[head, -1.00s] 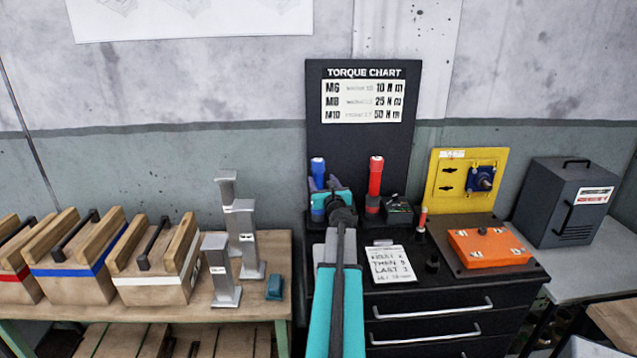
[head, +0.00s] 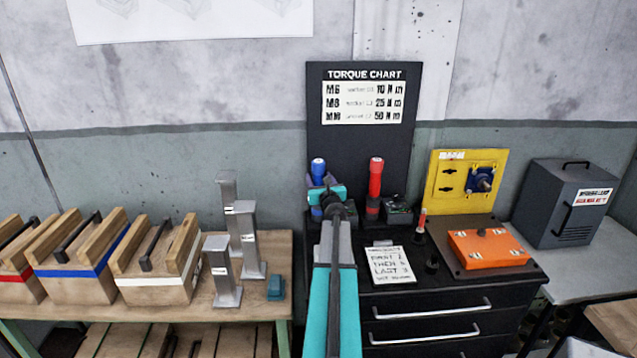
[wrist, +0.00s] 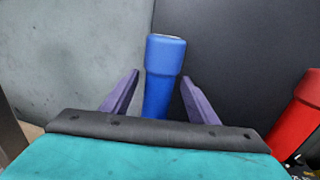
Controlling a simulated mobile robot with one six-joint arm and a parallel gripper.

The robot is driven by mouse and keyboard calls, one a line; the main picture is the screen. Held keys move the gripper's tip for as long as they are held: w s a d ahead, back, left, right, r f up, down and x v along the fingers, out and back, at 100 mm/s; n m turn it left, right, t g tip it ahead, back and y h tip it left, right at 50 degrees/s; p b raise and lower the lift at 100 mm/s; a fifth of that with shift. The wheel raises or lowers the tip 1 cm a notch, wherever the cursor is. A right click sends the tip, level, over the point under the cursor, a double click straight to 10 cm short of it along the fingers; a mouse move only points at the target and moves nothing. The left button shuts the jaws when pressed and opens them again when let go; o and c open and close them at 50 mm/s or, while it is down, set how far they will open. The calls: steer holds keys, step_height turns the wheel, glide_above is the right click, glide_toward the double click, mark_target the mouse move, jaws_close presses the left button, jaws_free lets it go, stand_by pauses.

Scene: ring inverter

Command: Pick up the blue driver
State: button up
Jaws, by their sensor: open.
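The blue driver (head: 318,169) stands upright on top of the black drawer cabinet, in front of the torque chart board. Its lower part is hidden behind my arm in the head view. In the wrist view the blue driver (wrist: 163,75) rises between the two purple fingers of my gripper (wrist: 160,90). The fingers are apart, one on each side, and a gap shows on both sides of the handle. My gripper also shows in the head view (head: 320,186), in front of the driver.
A red driver (head: 375,178) stands to the right; it also shows in the wrist view (wrist: 298,115). The torque chart board (head: 330,150) is close behind. An orange box (head: 487,248), a yellow panel (head: 445,170) and a paper note (head: 390,265) are further right. Metal posts (head: 222,275) stand left.

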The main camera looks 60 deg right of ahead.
steer(key=shift+w+d, duration=0.25)
steer(key=shift+w, duration=0.05)
steer(key=shift+c, duration=0.5)
steer(key=shift+r, duration=0.1)
steer(key=c, duration=1.2)
steer(key=shift+r, duration=0.1)
step_height(320, 180, up, 18)
steer(key=p, duration=0.4)
steer(key=shift+s, duration=0.1)
stand_by(0.4)
